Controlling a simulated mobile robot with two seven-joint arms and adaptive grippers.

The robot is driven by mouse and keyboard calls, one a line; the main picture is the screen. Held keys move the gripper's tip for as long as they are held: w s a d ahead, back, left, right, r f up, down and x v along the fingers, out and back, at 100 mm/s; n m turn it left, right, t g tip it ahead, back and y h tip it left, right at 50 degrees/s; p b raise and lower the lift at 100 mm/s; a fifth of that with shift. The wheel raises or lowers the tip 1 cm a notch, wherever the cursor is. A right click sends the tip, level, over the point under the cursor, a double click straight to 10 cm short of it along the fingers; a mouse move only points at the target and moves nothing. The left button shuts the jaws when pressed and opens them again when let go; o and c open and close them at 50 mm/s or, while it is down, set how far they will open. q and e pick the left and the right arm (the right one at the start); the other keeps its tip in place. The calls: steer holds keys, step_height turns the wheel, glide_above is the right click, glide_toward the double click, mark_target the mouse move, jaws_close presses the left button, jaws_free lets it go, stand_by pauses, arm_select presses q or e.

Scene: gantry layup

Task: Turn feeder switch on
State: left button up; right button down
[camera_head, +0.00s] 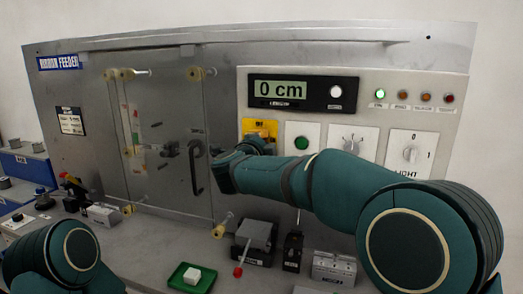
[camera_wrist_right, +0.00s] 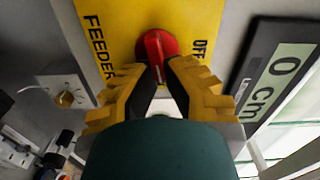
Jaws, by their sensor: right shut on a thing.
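The feeder switch is a red knob (camera_wrist_right: 157,46) on a yellow plate (camera_wrist_right: 116,22) marked FEEDER and OFF in the right wrist view. The top of the plate (camera_head: 261,126) shows in the head view, below the display. My right gripper (camera_wrist_right: 163,72) is shut on the red knob, one yellow-padded finger on each side. In the head view my right arm hides the knob and most of the fingers. My left gripper is out of view; only part of my left arm shows at the lower left.
The display (camera_head: 281,90) reads 0 cm, with a lit green lamp (camera_head: 379,94) to its right. A green button (camera_head: 301,142) and more knobs sit right of the switch. A clear door with a black handle (camera_head: 195,168) is left. A green tray (camera_head: 178,280) stands on the bench.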

steer(key=shift+d+m+b, duration=0.1)
steer(key=shift+m+b, duration=0.5)
steer(key=shift+m, duration=0.2)
steer(key=c, duration=1)
jaws_free()
steer(key=shift+f, duration=0.1)
steer(key=v, duration=1.2)
